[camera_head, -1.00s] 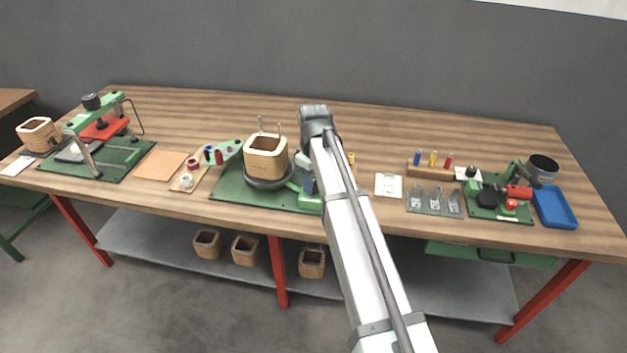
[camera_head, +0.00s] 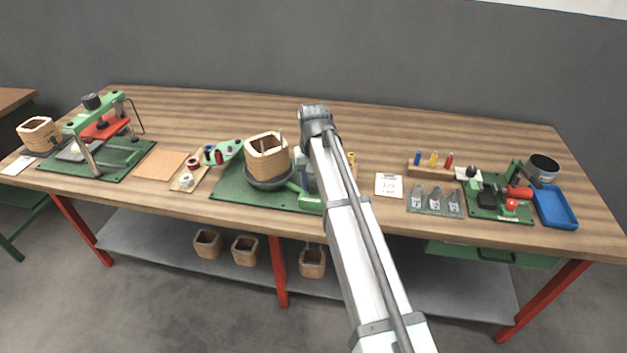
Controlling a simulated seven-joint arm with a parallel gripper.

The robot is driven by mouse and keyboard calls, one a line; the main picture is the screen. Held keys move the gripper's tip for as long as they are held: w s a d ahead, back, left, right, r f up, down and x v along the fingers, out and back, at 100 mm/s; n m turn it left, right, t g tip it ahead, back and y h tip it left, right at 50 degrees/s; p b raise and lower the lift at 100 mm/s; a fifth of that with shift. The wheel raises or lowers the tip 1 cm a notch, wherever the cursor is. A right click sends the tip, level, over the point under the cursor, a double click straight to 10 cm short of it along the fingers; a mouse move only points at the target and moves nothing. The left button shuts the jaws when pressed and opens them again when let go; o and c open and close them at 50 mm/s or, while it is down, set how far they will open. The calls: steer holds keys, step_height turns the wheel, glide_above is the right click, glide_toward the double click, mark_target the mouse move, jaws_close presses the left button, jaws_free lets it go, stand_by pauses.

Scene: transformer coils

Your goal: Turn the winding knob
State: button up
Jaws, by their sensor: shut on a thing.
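The wooden coil former (camera_head: 268,160) sits in a dark round dish (camera_head: 270,184) on the winder, left of my arm. It leans slightly, and a thin rod stands up at its right side. The winder's green base plate (camera_head: 232,190) lies flat on the table. The green winder housing (camera_head: 309,201) is partly covered by my arm. My gripper (camera_head: 308,182) is at the housing, right of the former, shut on the winding knob. The knob and fingertips are mostly hidden behind my arm, so the exact contact cannot be seen.
A green press (camera_head: 97,115) stands far left. The table's back strip is clear.

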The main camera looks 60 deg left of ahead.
mark_target(314, 182)
steer(key=shift+m, duration=1.3)
steer(key=o, duration=1.1)
steer(key=shift+c, duration=0.2)
steer(key=shift+r, duration=0.1)
step_height(314, 182, up, 14)
steer(key=shift+w, duration=0.1)
